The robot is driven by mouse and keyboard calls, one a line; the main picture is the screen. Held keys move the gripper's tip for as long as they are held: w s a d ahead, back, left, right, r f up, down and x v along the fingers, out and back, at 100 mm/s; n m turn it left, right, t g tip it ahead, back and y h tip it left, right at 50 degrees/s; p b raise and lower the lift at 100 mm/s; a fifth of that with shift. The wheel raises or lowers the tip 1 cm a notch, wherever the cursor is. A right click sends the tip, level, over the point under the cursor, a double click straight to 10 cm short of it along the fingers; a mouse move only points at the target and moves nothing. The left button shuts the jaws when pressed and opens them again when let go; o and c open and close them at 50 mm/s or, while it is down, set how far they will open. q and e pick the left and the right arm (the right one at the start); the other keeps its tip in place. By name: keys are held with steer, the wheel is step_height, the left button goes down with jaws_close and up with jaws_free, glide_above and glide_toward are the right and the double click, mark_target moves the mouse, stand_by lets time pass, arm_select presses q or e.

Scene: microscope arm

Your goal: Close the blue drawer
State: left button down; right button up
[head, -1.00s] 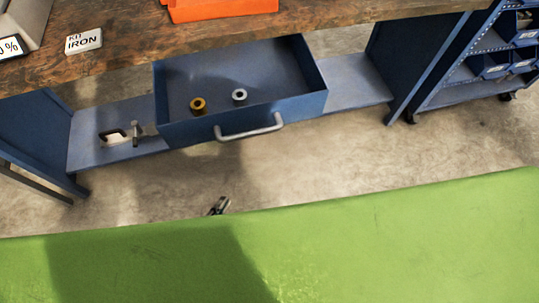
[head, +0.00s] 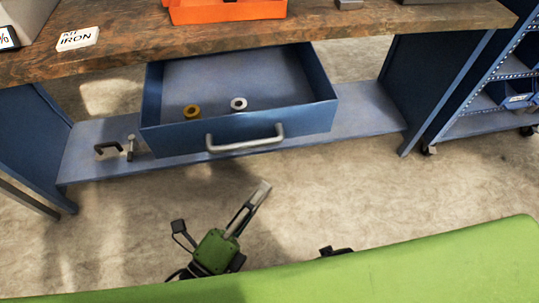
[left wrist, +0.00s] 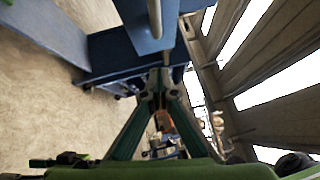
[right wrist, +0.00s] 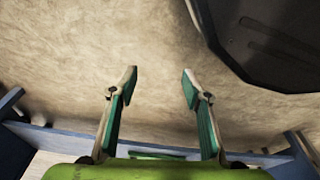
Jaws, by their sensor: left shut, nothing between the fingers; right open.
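The blue drawer (head: 300,122) stands pulled out under the wooden workbench, with its grey bar handle (head: 245,140) facing me. A brass ring (head: 191,111) and a silver ring (head: 238,104) lie inside it. My left gripper (head: 262,190) is shut and empty, below and apart from the handle in the head view. In the left wrist view its fingers (left wrist: 160,78) meet, with a blue panel and a grey bar above them. My right gripper (right wrist: 159,82) is open and empty over the floor; only a dark bit that may be part of it shows in the head view.
The workbench (head: 130,48) carries an orange bin (head: 225,10) and a label sign (head: 77,39). A blue lower shelf (head: 365,112) holds small metal parts at left. A blue rack (head: 480,120) on wheels stands at right. Floor before the drawer is open.

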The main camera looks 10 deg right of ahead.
arm_select(q)
steer(key=w+d, duration=0.1)
steer(key=w, duration=0.1)
steer(key=w+d, duration=0.1)
steer(key=w, duration=0.1)
steer(key=w+d+r, duration=0.1)
steer(key=w, duration=0.1)
steer(key=shift+w+d+r+p, duration=0.1)
steer(key=shift+w+p, duration=0.2)
steer(key=shift+p, duration=0.1)
steer(key=shift+w, duration=0.4)
arm_select(e)
steer(key=s+f, duration=0.2)
steer(key=f, duration=0.1)
steer(key=shift+s+d, duration=0.15)
steer(key=shift+d, duration=0.05)
steer(key=shift+r, duration=0.1)
steer(key=shift+w, duration=0.2)
